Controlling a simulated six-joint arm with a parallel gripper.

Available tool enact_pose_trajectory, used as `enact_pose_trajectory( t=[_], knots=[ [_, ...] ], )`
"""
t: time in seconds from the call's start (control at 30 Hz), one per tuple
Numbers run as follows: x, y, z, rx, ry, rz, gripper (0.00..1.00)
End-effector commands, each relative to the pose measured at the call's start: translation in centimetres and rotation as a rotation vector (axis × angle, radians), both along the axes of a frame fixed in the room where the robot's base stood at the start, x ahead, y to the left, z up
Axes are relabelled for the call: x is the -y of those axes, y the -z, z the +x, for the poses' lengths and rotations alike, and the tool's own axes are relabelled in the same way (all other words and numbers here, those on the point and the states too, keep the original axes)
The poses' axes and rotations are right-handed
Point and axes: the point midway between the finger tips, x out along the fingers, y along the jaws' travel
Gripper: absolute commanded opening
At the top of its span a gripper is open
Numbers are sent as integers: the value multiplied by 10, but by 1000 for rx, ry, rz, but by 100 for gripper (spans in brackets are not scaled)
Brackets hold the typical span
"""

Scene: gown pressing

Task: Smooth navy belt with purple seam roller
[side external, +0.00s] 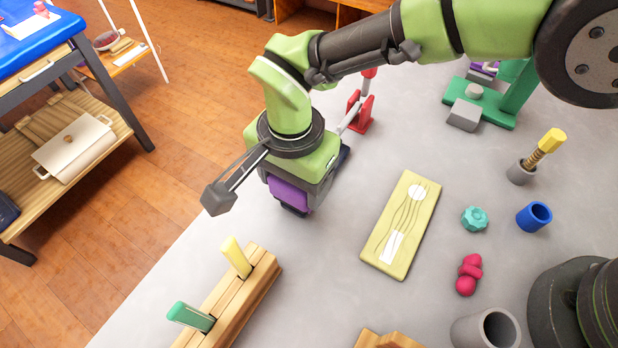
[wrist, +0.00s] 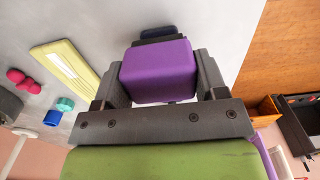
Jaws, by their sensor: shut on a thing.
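My gripper (side external: 293,203) is shut on a purple block-shaped tool, which I take as the seam roller (side external: 288,190). In the wrist view, the purple roller (wrist: 160,72) sits between the two dark fingers. Its underside is hidden, so I cannot tell whether it touches anything below. A dark navy piece, probably the belt (side external: 344,156), shows just behind my gripper in the side view. In the wrist view the navy piece (wrist: 158,33) shows just beyond the roller. Most of it is hidden by the roller and my gripper.
A yellow-green board (side external: 402,225) lies right of my gripper. Beyond it are a teal knob (side external: 474,219), blue cup (side external: 534,217) and magenta piece (side external: 468,275). A wooden rack (side external: 245,300) stands in front, a red stand (side external: 361,112) behind. The grey table's left edge is close.

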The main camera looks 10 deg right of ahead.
Motion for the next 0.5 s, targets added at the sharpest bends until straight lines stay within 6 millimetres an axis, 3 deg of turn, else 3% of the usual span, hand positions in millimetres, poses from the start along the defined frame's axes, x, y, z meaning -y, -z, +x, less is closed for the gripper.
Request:
enact_pose_trajectory(
  t=[0.3,0.5],
  knots=[
    [22,-1,21,-1,3,-1,39],
    [24,-1,23,-1,1,-1,39]
  ],
)
